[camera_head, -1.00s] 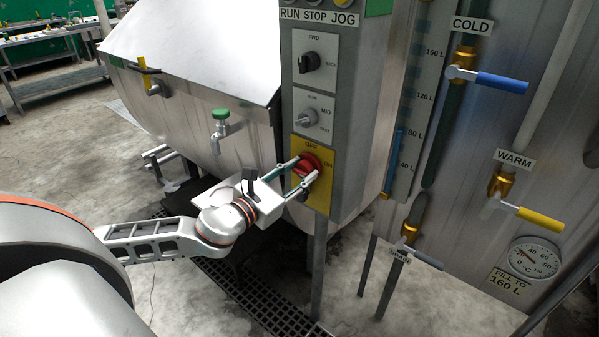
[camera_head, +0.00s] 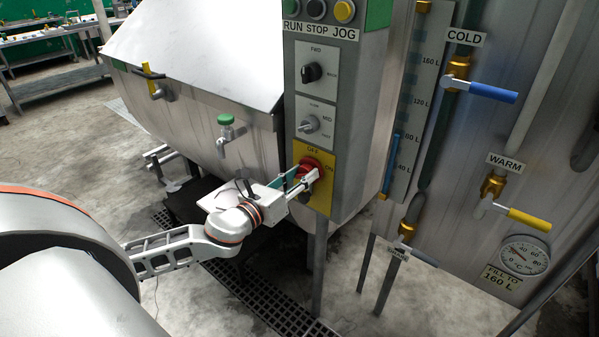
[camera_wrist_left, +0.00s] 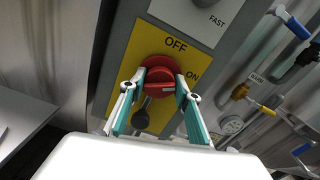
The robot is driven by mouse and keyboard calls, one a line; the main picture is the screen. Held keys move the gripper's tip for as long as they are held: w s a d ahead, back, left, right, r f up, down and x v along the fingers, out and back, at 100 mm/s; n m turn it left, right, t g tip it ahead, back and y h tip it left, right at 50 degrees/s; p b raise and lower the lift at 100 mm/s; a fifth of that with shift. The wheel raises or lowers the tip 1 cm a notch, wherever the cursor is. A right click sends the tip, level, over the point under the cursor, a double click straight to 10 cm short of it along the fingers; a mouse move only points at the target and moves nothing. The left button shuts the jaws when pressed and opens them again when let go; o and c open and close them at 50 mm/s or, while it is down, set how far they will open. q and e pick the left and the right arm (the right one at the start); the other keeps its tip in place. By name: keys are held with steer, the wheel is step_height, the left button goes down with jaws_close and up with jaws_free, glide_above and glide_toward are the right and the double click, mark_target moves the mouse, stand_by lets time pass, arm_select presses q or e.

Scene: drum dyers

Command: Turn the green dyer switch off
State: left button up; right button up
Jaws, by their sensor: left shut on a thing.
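The red rotary switch (camera_head: 309,163) sits on a yellow plate (camera_head: 319,193) low on the grey control panel, with OFF printed above it and ON to its right. My left gripper (camera_head: 303,177) is at the switch, its fingers shut on the red knob. In the left wrist view the fingers (camera_wrist_left: 158,88) stand on either side of the red knob (camera_wrist_left: 158,70), below the OFF label. The knob's bar looks roughly level there; its exact setting is hard to tell. My right gripper is not in view.
A metal drum with a green-handled tap (camera_head: 226,129) stands left. Blue (camera_head: 493,92) and yellow (camera_head: 529,219) valve levers are right. A floor grate (camera_head: 250,292) lies below.

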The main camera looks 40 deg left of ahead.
arm_select(q)
steer(key=shift+r+n+p, duration=0.15)
steer(key=shift+n+p, duration=0.25)
steer(key=shift+n, duration=0.6)
steer(key=n+p, duration=0.2)
steer(key=n, duration=0.2)
steer(key=shift+a+n, duration=0.1)
steer(key=shift+n, duration=0.2)
steer(key=n+p, duration=0.1)
steer(key=n, duration=0.1)
steer(key=shift+n, duration=0.3)
steer(key=shift+f+n+p, duration=0.2)
steer(key=shift+n+p, duration=0.65)
steer(key=shift+n, duration=0.75)
steer(key=shift+f, duration=0.1)
